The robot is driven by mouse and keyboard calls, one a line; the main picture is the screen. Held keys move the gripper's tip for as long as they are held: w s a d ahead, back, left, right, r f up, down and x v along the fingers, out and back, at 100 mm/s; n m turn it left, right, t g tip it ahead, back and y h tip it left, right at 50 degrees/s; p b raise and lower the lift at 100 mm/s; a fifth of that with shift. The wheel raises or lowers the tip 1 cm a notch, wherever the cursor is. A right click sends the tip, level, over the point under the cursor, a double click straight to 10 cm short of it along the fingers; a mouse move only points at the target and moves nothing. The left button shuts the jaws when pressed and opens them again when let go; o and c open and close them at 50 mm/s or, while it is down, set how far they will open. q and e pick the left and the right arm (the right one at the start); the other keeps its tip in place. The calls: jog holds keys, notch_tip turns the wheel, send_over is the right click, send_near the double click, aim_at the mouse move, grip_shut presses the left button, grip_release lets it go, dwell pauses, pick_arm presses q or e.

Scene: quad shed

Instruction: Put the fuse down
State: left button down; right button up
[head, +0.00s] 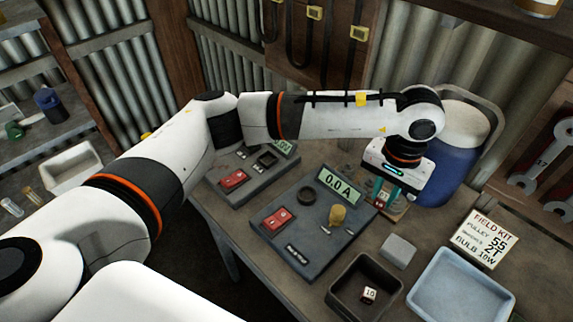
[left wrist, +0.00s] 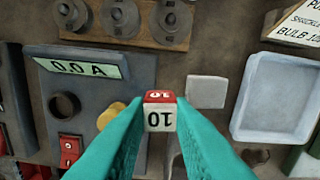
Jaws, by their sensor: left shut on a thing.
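My left gripper (head: 383,190) hangs over the back of the bench, beside the meter panel, with its fingers pointing down. In the left wrist view its teal fingers are shut on a small fuse (left wrist: 160,112), a block with a red face and a white face, both marked 10. The fuse is hard to make out in the head view; whether it touches anything below cannot be told. A meter panel (head: 300,243) reads 0.0 A and has a red switch, a dark round socket and a yellow knob. My right gripper is not in view.
A dark tray (head: 352,278) holds a small white block marked 10. A grey block (head: 398,250), an empty pale blue tray (head: 460,290) and a field kit sign (head: 485,238) lie to the right. A blue container (head: 450,170) stands behind the gripper. A second panel (head: 240,180) is at left.

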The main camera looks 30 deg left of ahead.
pick_arm(q)
jog(key=w+a+r+n+p, duration=0.1)
jog(key=w+a+n+p, duration=0.15)
jog(key=a+n, duration=0.9)
jog(key=w+a+r+n+p, duration=0.25)
jog(key=a+n, duration=0.25)
jog(key=a, duration=1.3)
jog(key=f+p, duration=0.1)
jog(key=f, duration=0.4)
jog(key=f+p, duration=0.1)
jog(key=f, duration=0.3)
jog(key=shift+w+a+f, duration=0.2)
jog(key=shift+f, duration=0.65)
jog(key=c, duration=1.3)
grip_release()
jog(key=shift+r, duration=0.1)
